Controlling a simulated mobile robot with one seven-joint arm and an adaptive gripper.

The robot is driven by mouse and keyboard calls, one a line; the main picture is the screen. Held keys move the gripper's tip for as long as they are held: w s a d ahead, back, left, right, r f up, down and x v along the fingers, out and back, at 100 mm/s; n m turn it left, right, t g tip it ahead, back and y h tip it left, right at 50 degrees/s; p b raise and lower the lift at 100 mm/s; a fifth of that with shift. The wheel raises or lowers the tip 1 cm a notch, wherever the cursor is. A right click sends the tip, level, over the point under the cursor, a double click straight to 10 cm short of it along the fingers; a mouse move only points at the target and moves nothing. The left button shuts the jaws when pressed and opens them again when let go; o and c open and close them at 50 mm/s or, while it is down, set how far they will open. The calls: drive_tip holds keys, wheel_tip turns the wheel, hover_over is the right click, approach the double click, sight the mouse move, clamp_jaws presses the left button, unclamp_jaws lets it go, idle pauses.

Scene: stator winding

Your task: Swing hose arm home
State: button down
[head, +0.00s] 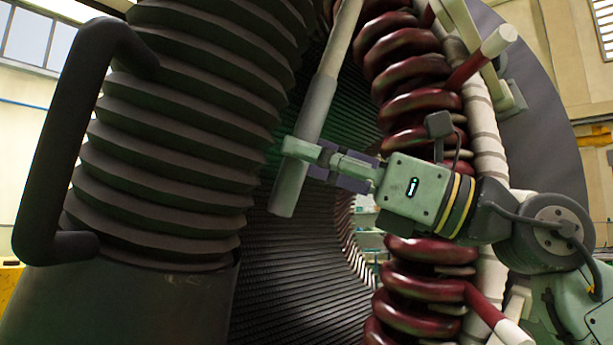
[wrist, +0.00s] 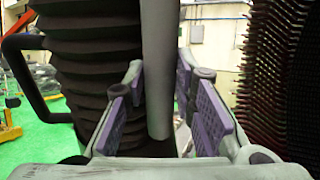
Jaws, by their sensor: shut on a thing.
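A grey rod (head: 318,95) slants down in front of the stator opening in the head view, its lower end free and its top cut off by the picture edge. My gripper (head: 306,160) reaches in from the right and is shut on this rod near its lower end. In the wrist view the rod (wrist: 158,60) stands between the purple finger pads. A thick black ribbed hose (head: 185,120) with a black bar handle (head: 55,145) stands at the left. Whether the rod joins the hose is not shown.
Dark red coils (head: 410,95) with pale-tipped stubs (head: 497,42) run just behind my gripper. The dark slotted stator bore (head: 300,265) lies behind the rod. In the wrist view, green floor (wrist: 45,150) shows at the left.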

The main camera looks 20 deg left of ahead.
drive_tip(key=s+d+g+b, duration=0.1)
drive_tip(key=s+d, duration=0.4)
drive_tip(key=s, duration=0.6)
drive_tip(key=shift+s+r+n+g+b, duration=0.2)
drive_tip(key=shift+s+n+g+b, duration=0.1)
drive_tip(key=shift+s+n+b, duration=0.15)
drive_tip(key=c, duration=1.6)
unclamp_jaws()
drive_tip(key=shift+o, duration=1.4)
drive_tip(key=shift+a+f, duration=0.1)
drive_tip(key=shift+f, duration=0.05)
drive_tip(key=v, duration=1.2)
